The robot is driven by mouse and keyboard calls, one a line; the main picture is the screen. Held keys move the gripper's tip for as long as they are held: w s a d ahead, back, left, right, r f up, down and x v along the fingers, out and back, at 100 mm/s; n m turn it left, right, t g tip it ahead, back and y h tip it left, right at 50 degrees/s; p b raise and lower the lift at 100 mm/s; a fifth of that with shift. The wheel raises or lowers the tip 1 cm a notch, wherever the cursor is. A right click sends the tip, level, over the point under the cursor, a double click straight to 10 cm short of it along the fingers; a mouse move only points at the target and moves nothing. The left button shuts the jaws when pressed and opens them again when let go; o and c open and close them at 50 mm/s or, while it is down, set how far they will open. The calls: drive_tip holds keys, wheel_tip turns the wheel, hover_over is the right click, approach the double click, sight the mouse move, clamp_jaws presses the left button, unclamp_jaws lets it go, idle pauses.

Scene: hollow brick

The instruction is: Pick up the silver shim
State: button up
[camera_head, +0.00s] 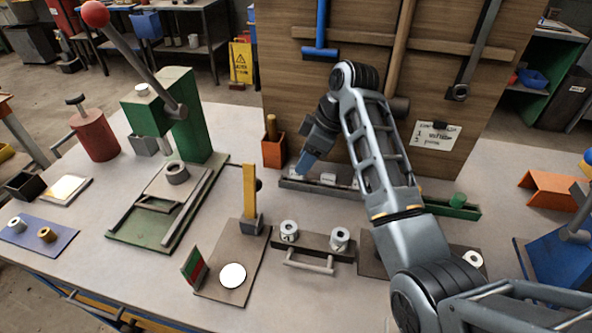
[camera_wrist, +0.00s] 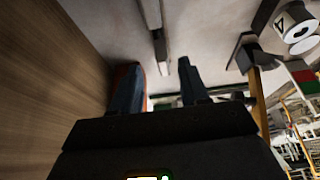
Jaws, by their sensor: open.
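I cannot tell for sure which thing is the silver shim. Small pale grey pieces (camera_head: 328,179) lie in a long narrow grey tray (camera_head: 345,197) at the foot of the wooden tool board. My gripper (camera_head: 300,172) points down at the left end of this tray, close to or just above it; contact cannot be told. In the wrist view my gripper (camera_wrist: 157,80) has its two blue fingers apart, with no held thing visible between them. A narrow grey strip (camera_wrist: 160,48) shows beyond the fingers.
The wooden board (camera_head: 325,95) with hanging tools stands close behind my gripper. An orange bin (camera_head: 273,150) is just left. In front are a yellow post (camera_head: 249,190) and a dark holder with two white rolls (camera_head: 315,250). A green press (camera_head: 190,120) stands further left.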

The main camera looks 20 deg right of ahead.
sight(297, 177)
drive_tip(key=shift+a+p+x, duration=0.1)
drive_tip(key=shift+p+x, duration=0.1)
drive_tip(key=shift+x, duration=0.9)
drive_tip(key=shift+a+p+x, duration=0.15)
drive_tip(key=shift+p+x, duration=0.05)
drive_tip(key=shift+x, duration=0.95)
drive_tip(key=shift+s, duration=0.1)
clamp_jaws()
